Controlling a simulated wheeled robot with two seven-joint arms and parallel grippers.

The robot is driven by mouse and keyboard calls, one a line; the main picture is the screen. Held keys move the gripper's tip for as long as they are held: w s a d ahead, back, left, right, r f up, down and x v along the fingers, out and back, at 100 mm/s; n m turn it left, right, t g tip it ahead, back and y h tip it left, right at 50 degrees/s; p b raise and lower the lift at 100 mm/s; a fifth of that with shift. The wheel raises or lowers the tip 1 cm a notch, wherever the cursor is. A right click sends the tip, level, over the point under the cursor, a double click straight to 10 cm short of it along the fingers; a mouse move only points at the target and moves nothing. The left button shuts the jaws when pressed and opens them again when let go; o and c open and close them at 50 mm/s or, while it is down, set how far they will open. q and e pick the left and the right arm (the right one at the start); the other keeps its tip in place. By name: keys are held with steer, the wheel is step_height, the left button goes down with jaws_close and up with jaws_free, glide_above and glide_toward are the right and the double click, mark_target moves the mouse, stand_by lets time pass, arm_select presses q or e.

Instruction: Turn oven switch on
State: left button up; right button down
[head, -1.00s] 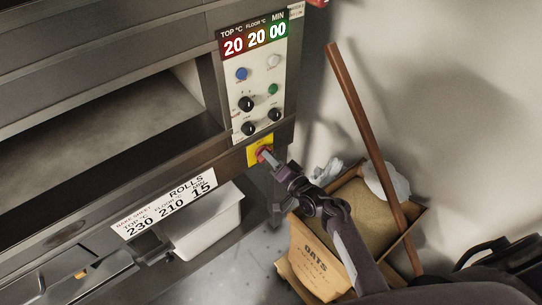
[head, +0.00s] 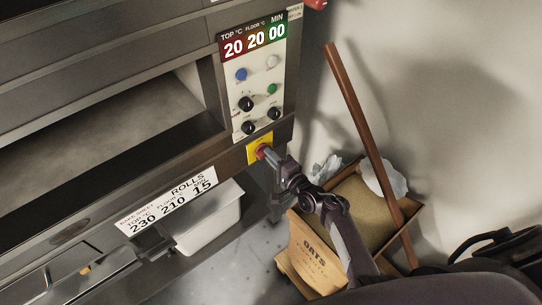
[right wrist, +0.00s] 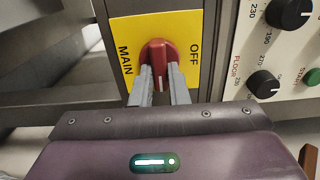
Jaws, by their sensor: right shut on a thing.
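The oven switch is a red rotary knob (right wrist: 158,56) on a yellow plate (right wrist: 125,30) marked MAIN and OFF, below the oven's control panel (head: 257,85). The knob also shows in the head view (head: 262,151). My right gripper (right wrist: 160,80) is shut on the red knob, one finger at each side of its grip. In the head view my right gripper (head: 270,158) reaches the plate from the lower right. The knob's grip looks about upright in the wrist view; part of it is hidden between the fingers. My left gripper is not in view.
The panel display reads 20, 20, 00. A bake sheet label (head: 170,206) and a white tub (head: 210,225) are below left.

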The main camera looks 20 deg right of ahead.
stand_by(0.3)
steer(key=c, duration=1.4)
jaws_free()
steer(key=v, duration=0.8)
steer(key=shift+w, duration=0.1)
